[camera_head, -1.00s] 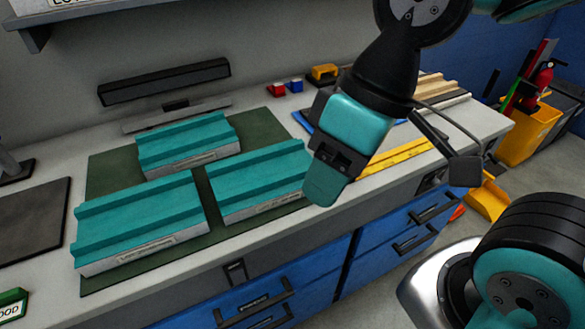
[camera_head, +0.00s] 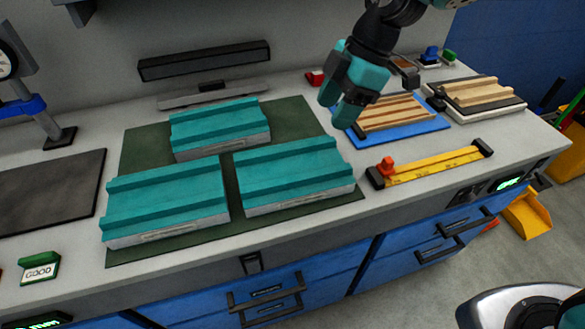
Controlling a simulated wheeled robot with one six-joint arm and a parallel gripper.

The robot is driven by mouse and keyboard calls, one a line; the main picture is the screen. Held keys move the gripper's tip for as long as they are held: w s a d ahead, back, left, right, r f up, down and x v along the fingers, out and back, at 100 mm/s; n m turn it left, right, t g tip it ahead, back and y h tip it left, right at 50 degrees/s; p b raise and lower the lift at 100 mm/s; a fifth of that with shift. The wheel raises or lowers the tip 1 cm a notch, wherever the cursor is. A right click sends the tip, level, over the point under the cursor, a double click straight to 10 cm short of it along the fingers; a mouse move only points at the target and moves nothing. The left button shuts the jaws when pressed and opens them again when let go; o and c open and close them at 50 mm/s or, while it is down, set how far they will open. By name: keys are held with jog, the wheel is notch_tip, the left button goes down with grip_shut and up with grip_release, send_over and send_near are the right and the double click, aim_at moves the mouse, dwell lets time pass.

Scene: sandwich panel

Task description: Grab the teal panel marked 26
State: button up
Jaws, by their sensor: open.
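Three teal ribbed panels with pale edges lie flat on a dark green mat (camera_head: 142,148). One panel (camera_head: 218,125) is at the back, one (camera_head: 165,200) at front left and one (camera_head: 292,172) at front right. Each has a small label on its front edge, too small to read, so I cannot tell which is marked 26. My gripper (camera_head: 338,112) is open and empty. It hangs above the bench, right of the back panel and beyond the front-right panel's back right corner, apart from all the panels.
Right of the mat are a blue board with wooden strips (camera_head: 395,112), a yellow ruler-like bar (camera_head: 432,166) and another stripped panel (camera_head: 475,92). A black bar (camera_head: 205,62) stands behind the mat. A dark plate (camera_head: 50,190) and a green GOOD sign (camera_head: 40,268) are at left.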

jog(key=p, duration=0.2)
send_over(297, 177)
jog(key=d, duration=0.3)
jog(key=f, duration=1)
jog(key=shift+w+a, duration=0.2)
jog(key=shift+w, duration=0.1)
jog(key=shift+p+x, duration=0.75)
jog(key=shift+x, duration=1.95)
grip_shut()
jog(key=shift+r, duration=0.1)
